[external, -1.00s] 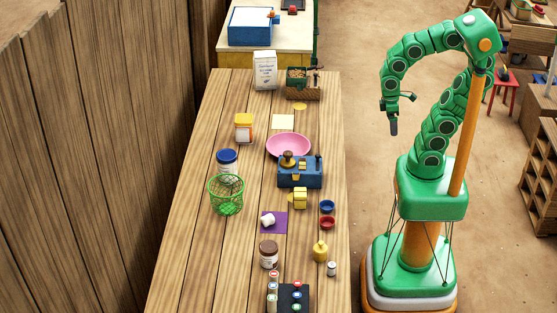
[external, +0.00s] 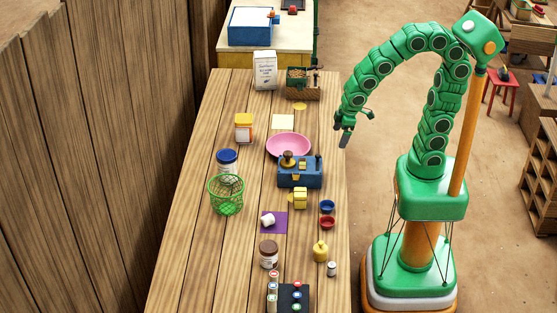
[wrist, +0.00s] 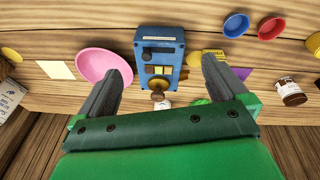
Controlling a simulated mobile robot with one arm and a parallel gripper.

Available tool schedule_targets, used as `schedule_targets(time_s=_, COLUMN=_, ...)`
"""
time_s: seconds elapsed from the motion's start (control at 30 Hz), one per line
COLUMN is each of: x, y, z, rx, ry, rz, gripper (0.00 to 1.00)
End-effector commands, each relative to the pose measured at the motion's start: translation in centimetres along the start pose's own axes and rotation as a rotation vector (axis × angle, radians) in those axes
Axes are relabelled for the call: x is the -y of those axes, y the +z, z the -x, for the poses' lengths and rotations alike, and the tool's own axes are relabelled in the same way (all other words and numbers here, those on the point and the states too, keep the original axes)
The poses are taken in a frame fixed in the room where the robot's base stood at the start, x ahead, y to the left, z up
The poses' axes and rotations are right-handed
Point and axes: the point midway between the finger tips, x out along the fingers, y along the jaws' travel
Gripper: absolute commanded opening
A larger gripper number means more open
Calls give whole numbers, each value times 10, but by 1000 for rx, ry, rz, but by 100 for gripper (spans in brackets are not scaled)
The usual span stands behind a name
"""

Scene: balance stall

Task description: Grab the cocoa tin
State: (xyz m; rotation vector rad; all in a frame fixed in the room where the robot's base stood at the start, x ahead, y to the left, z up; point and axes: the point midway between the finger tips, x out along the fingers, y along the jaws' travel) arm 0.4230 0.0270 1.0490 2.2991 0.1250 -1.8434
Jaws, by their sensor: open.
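A brown-lidded container (external: 268,259) stands upright on the near part of the table in the external view and looks like the cocoa tin; its label is too small to read. It also shows at the right side of the wrist view (wrist: 291,93). My gripper (external: 357,127) is open and empty, in the air by the table's right edge, well away from this container. In the wrist view its two fingers (wrist: 160,82) are spread apart, with the blue device seen between them.

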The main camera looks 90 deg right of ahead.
Motion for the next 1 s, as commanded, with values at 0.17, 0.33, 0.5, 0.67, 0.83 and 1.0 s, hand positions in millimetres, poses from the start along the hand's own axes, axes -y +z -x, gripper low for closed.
schedule_targets(time_s=0.17, x=17, y=-53, z=-27, rx=-109, ry=-2, rz=70, gripper=100)
schedule_targets(time_s=0.33, x=40, y=-99, z=-51, rx=-217, ry=-17, rz=137, gripper=100)
schedule_targets(time_s=0.5, x=71, y=-141, z=-73, rx=-324, ry=-46, rz=204, gripper=100)
schedule_targets(time_s=0.67, x=106, y=-176, z=-93, rx=-425, ry=-86, rz=265, gripper=100)
schedule_targets(time_s=0.83, x=148, y=-205, z=-113, rx=-530, ry=-143, rz=327, gripper=100)
schedule_targets(time_s=1.0, x=196, y=-228, z=-130, rx=-631, ry=-213, rz=386, gripper=100)
